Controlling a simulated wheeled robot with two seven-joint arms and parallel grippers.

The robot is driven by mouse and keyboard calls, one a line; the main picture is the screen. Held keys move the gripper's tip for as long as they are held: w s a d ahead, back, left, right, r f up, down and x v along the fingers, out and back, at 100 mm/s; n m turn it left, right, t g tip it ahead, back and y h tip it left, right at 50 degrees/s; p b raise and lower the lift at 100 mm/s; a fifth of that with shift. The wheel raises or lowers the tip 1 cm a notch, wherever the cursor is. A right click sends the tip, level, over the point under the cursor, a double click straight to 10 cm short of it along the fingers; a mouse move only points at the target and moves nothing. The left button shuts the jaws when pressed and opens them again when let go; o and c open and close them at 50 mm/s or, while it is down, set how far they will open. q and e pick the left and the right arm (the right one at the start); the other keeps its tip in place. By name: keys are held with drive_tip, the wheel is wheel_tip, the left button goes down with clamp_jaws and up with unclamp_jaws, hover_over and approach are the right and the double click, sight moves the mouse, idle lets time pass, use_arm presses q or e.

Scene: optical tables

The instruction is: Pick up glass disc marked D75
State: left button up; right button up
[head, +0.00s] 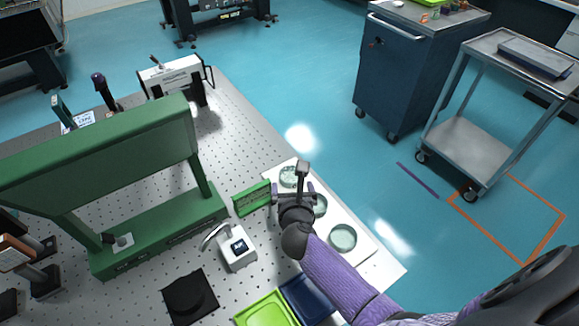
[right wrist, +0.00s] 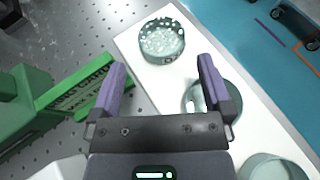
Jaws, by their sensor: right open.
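Three round glass discs lie in a row on a white mat (head: 371,256). The far disc (head: 288,176) looks frosted or speckled and shows at top centre in the right wrist view (right wrist: 162,42). The middle disc (head: 321,206) is partly hidden by my right gripper and shows behind its right finger in the wrist view. The near disc (head: 343,237) is clear greenish and is cut off in the wrist view (right wrist: 272,168). I cannot read a D75 mark on any disc. My right gripper (head: 293,189) is open and empty above the mat, its fingers pointing toward the far disc.
A green labelled block (head: 252,199) stands left of my right gripper, beside a large green frame (head: 100,150). A white device (head: 238,248), a black plate (head: 190,297) and green and blue trays (head: 264,309) are nearer. The table edge lies right of the mat.

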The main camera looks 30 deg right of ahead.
sight(291, 173)
drive_tip(key=b+x, duration=0.1)
drive_tip(key=x, duration=0.2)
drive_tip(key=b+x, duration=0.2)
drive_tip(key=x, duration=0.1)
drive_tip(key=shift+f, duration=0.4)
drive_tip(key=shift+w+d, duration=0.2)
drive_tip(key=shift+w, duration=0.1)
use_arm(q)
drive_tip(key=f, duration=0.2)
drive_tip(key=s+f, duration=0.1)
drive_tip(key=shift+s+a+f, duration=0.1)
drive_tip(key=shift+a+f, duration=0.25)
use_arm(e)
drive_tip(key=shift+r, duration=0.1)
drive_tip(key=c, duration=1.1)
